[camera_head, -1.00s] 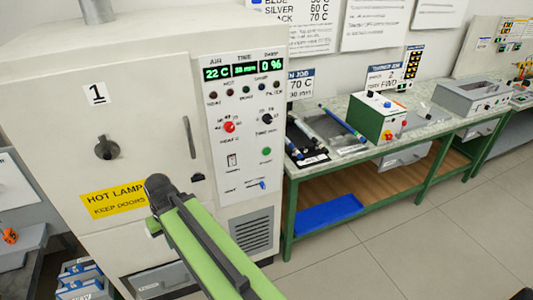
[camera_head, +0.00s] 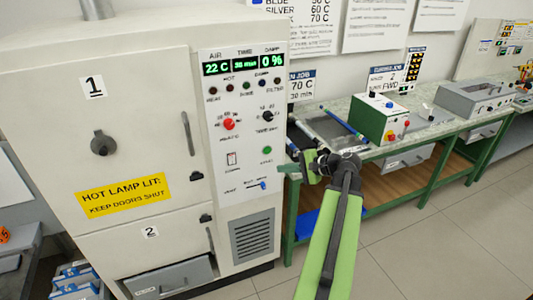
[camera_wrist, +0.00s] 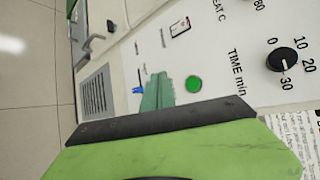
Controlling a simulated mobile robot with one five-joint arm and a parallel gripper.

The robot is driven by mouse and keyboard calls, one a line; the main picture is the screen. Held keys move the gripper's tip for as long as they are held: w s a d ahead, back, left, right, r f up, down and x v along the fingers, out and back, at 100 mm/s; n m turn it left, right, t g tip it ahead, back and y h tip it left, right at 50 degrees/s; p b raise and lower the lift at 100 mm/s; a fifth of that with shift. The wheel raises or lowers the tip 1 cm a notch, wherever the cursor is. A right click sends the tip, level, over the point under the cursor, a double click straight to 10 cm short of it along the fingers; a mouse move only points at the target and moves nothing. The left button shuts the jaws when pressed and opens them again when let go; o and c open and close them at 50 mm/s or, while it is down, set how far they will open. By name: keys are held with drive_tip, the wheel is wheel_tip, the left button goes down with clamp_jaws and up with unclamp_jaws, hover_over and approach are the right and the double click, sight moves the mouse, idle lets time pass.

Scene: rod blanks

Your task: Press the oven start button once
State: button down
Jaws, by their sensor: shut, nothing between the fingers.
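The oven (camera_head: 135,60) is a large pale cabinet at the left of the head view. Its control panel (camera_head: 243,90) shows lit green readouts, with air at 22 C and damp at 0 %. The round green button (camera_head: 266,150) sits low on the panel, right of a small switch; it also shows in the wrist view (camera_wrist: 194,84). My gripper (camera_head: 286,168) is shut and empty, just right of and below the button in the head view. In the wrist view its green fingertips (camera_wrist: 158,90) point at the panel beside the button. I see no contact with it.
A red knob (camera_head: 228,124) and a black timer knob (camera_head: 268,116) are above the button. A green-framed bench (camera_head: 425,125) with a green box (camera_head: 380,118) stands to the right. The floor in front is clear.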

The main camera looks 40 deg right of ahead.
approach(267, 151)
drive_tip(key=w+a+f, duration=0.1)
drive_tip(key=w, duration=0.1)
drive_tip(key=w+a+f, duration=0.2)
drive_tip(key=shift+w+a+f, duration=0.1)
drive_tip(key=shift+a+f, duration=0.1)
drive_tip(key=shift+f, duration=0.1)
idle(2.0)
drive_tip(key=shift+w+d, duration=0.15)
drive_tip(key=shift+w, duration=0.2)
drive_tip(key=shift+w+d, duration=0.15)
drive_tip(key=shift+w, duration=0.2)
idle(0.5)
drive_tip(key=shift+s+a, duration=0.3)
drive_tip(key=shift+s, duration=0.45)
drive_tip(key=shift+s, duration=0.1)
